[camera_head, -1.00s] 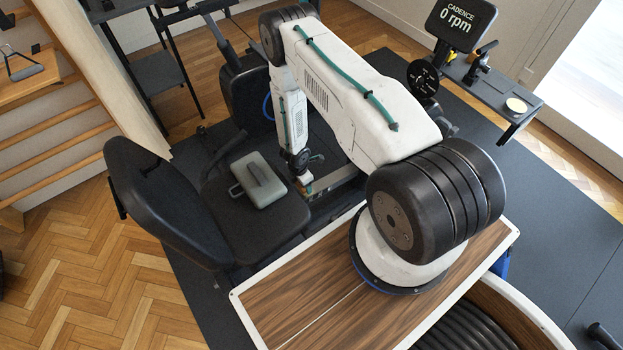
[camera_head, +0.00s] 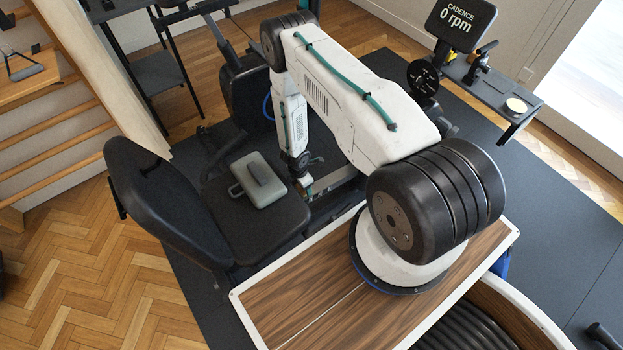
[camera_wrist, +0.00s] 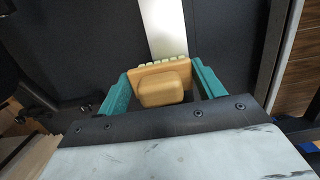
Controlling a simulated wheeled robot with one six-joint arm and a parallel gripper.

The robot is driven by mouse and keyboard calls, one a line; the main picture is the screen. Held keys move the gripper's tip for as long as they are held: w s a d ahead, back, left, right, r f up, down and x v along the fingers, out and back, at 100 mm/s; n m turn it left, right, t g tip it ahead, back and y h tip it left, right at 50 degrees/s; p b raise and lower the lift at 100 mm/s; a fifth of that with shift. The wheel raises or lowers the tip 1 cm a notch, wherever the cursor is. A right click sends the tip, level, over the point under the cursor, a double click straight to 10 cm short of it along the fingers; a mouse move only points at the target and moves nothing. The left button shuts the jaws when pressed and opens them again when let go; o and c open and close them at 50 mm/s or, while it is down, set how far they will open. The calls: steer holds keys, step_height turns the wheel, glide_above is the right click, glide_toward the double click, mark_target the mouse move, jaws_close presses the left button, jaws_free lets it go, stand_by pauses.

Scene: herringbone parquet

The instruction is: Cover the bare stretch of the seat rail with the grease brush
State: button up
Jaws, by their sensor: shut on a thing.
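My gripper (camera_wrist: 160,90) is shut on the grease brush (camera_wrist: 163,90), a tan block held between two teal fingers. Its pale bristle tufts show along the far edge in the wrist view. The seat rail (camera_wrist: 163,28) is a pale, smooth strip running away from the brush between dark surfaces. The bristles overlap its near end in the picture; whether they touch it is not clear. In the head view my gripper (camera_head: 305,186) is low beside the black seat (camera_head: 265,222), at the rail, and the brush is mostly hidden. I cannot make out the grease edge.
A grey-green case (camera_head: 262,186) lies on the seat, close left of my gripper. The black backrest (camera_head: 155,195) rises at left. A console (camera_head: 462,22) reading 0 rpm and a small side shelf (camera_head: 500,100) stand at the back right.

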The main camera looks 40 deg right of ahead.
steer(key=shift+f, duration=0.3)
steer(key=shift+s, duration=1.6)
steer(key=shift+w, duration=1.6)
steer(key=shift+s, duration=1.6)
